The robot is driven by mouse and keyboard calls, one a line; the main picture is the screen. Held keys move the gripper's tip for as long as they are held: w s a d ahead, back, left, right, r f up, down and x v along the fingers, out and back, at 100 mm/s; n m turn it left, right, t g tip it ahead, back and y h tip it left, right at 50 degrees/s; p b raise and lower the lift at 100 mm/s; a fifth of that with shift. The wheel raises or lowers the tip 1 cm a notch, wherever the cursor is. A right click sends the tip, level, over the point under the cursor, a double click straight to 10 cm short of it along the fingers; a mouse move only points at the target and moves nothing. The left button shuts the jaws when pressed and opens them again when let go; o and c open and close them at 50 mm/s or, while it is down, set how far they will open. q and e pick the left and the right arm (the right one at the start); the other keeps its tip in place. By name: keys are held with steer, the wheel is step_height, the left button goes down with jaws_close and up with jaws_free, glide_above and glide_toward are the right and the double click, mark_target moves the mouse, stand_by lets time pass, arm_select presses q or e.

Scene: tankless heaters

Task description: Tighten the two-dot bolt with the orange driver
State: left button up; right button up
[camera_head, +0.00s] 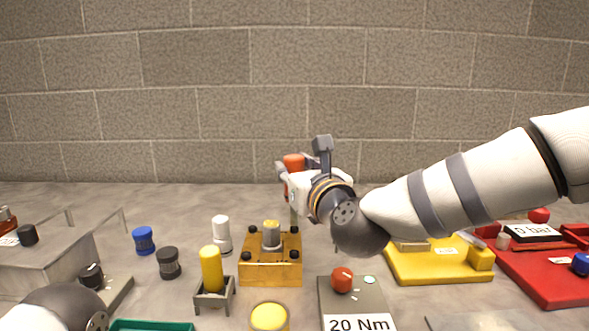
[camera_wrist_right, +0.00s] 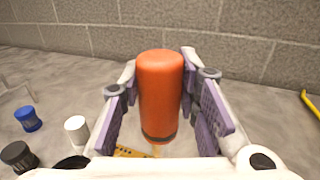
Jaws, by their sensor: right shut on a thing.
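The orange driver (camera_head: 293,162) is upright in my right gripper (camera_head: 287,182), which is shut around its handle. In the right wrist view the orange handle (camera_wrist_right: 160,95) stands between the two fingers of the gripper (camera_wrist_right: 163,105). Its shaft runs down toward the far right corner of a brass-coloured block (camera_head: 270,274). The block has dark bolts at its corners and a grey post with a yellow top in its middle. I cannot tell whether the tip touches a bolt, and no dot marks are readable. My left gripper is out of view.
A grey "20 Nm" box (camera_head: 357,308) with a red knob stands in front right of the block. A yellow cylinder in a holder (camera_head: 211,270), a white bottle (camera_head: 221,234) and black and blue pots stand left. Yellow (camera_head: 430,268) and red (camera_head: 545,277) trays lie right.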

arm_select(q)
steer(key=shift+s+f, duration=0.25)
arm_select(e)
steer(key=shift+s+f, duration=0.1)
steer(key=shift+f, duration=0.75)
stand_by(1.8)
steer(key=shift+r+p, duration=0.85)
steer(key=shift+r, duration=3.05)
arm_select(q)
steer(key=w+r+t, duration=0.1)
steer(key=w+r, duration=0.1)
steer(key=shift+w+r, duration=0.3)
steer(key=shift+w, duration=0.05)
arm_select(e)
steer(key=shift+f, duration=0.1)
